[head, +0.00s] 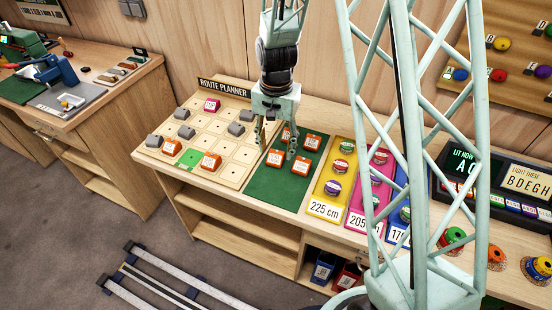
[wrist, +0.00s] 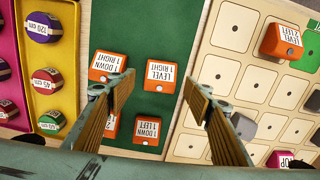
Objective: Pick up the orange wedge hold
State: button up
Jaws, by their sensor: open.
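Several orange wedge-like blocks with white labels lie on the dark green mat (head: 262,189). One, labelled LEVEL 1 RIGHT (wrist: 160,74), sits between and beyond my fingertips in the wrist view. Another, labelled 1 DOWN 1 RIGHT (wrist: 107,66), is left of it, and one labelled 1 DOWN 1 LEFT (wrist: 147,130) is nearer. An orange block (head: 211,160) also sits on the route planner board (head: 217,133), labelled LEVEL 2 LEFT in the wrist view (wrist: 282,40). My gripper (head: 274,147) is open and empty above the mat. It partly hides the blocks from the head camera.
Grey blocks (head: 154,141) and a pink block (head: 211,104) stand on the board, left of the mat. Yellow (head: 323,209), pink and blue trays with round holds lie to the right. More round holds (head: 495,253) sit on the bench at far right.

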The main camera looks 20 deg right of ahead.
aim_at(276, 154)
jog(key=shift+w+f, duration=0.1)
jog(key=shift+f, duration=1.55)
jog(key=shift+c, duration=0.4)
jog(key=c, duration=0.9)
jog(key=shift+r, duration=0.1)
jog(key=shift+r, duration=1.75)
jog(key=s+a, duration=0.2)
jog(key=s, duration=0.3)
jog(key=s+a+r, duration=0.1)
jog(key=s+a, duration=0.1)
jog(key=s, duration=0.3)
jog(key=s+a+p, duration=0.1)
jog(key=s+a, duration=0.1)
jog(key=s, duration=0.3)
jog(key=shift+r, duration=0.2)
